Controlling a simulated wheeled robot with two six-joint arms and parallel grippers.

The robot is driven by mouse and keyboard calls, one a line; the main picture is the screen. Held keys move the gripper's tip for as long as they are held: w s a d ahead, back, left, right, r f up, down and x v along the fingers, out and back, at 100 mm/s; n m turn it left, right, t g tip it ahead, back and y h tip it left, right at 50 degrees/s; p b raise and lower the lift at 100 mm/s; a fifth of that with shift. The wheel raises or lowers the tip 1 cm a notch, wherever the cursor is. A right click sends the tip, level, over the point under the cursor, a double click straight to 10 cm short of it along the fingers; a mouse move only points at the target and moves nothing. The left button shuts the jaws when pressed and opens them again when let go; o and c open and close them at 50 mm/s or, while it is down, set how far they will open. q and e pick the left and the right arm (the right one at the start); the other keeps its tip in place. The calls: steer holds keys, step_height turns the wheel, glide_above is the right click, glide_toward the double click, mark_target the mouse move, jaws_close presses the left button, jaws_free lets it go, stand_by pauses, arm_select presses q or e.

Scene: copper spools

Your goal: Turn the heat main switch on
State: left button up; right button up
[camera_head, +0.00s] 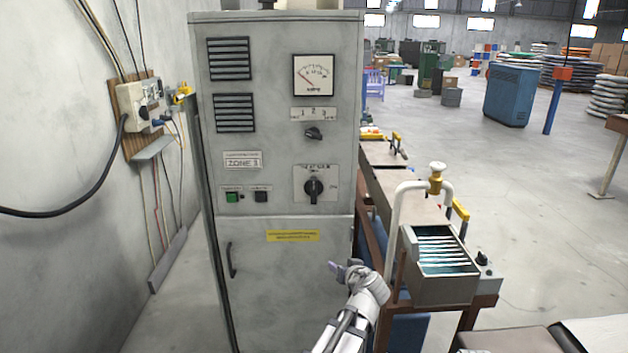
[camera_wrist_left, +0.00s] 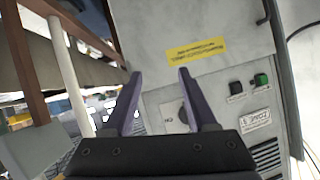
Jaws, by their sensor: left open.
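The grey control cabinet (camera_head: 285,265) carries the heat main switch (camera_head: 314,187), a large black rotary knob on a pale plate. Its handle looks about upright, with ON lettering to its right. In the left wrist view the cabinet appears upside down, and the switch (camera_wrist_left: 184,114) shows partly behind a finger. My left gripper (camera_head: 345,265) is open and empty, below and to the right of the switch, in front of the lower cabinet door. Its two dark purple fingers (camera_wrist_left: 160,73) stand apart in the wrist view. My right gripper is not in view.
A smaller knob (camera_head: 314,133) and a dial meter (camera_head: 313,75) sit above the switch. Green (camera_head: 232,197) and black (camera_head: 261,196) buttons are to its left. A bench with a white pipe (camera_head: 397,225) and a slotted box (camera_head: 440,288) stands close right of my arm.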

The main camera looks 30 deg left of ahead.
mark_target(314, 187)
arm_select(q)
steer(key=w+a+r+t+p, duration=0.2)
steer(key=w+a+r+t, duration=0.15)
steer(key=a+r, duration=0.35)
steer(key=w+a+r+t+p, duration=0.2)
steer(key=w+a+r+t, duration=0.15)
steer(key=a+r, duration=0.4)
steer(key=shift+g+y, duration=0.4)
steer(key=shift+w+d+x, duration=0.1)
steer(key=shift+d+x, duration=0.05)
steer(key=shift+x, duration=1.15)
steer(key=shift+w+d+x, duration=0.1)
steer(key=shift+d+x, duration=0.05)
steer(key=shift+x, duration=1.15)
steer(key=shift+w+d+x, duration=0.1)
steer(key=shift+d+x, duration=0.1)
steer(key=shift+x, duration=1.1)
steer(key=shift+r, duration=0.15)
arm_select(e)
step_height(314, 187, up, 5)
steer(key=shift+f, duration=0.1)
arm_select(q)
steer(key=shift+c, duration=0.4)
jaws_close()
